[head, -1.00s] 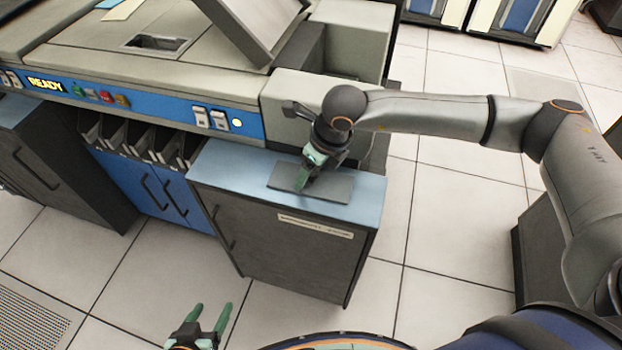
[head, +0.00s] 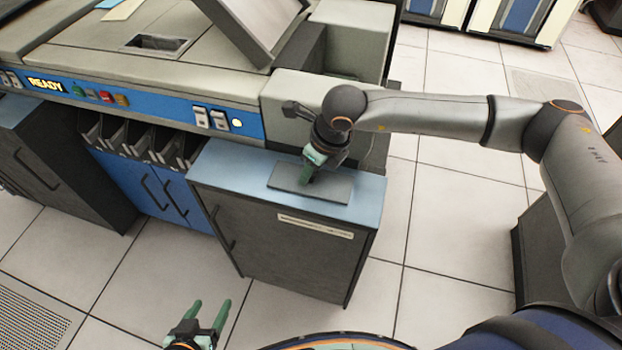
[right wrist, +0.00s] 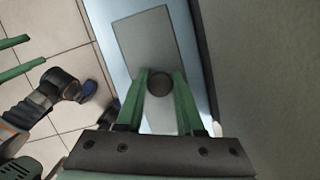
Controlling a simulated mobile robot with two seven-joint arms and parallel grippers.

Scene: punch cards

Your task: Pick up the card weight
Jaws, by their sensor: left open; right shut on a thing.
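The card weight (head: 332,188) is a flat grey rectangular plate lying on the blue top of a low dark cabinet (head: 225,165). The right wrist view shows the plate (right wrist: 148,38) with a dark round knob (right wrist: 159,83) on it. My right gripper (head: 308,176) reaches down over the plate and is shut on the knob, one green finger on each side. The plate appears flat on the cabinet top. My left gripper (head: 210,308) is open and empty, low in front of the cabinet and well apart from it.
A large console (head: 180,95) with a blue button strip and a READY sign stands behind the cabinet. Card bins (head: 135,145) sit to the left. Pale tiled floor (head: 450,240) lies open to the right. More cabinets (head: 520,20) stand at the back.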

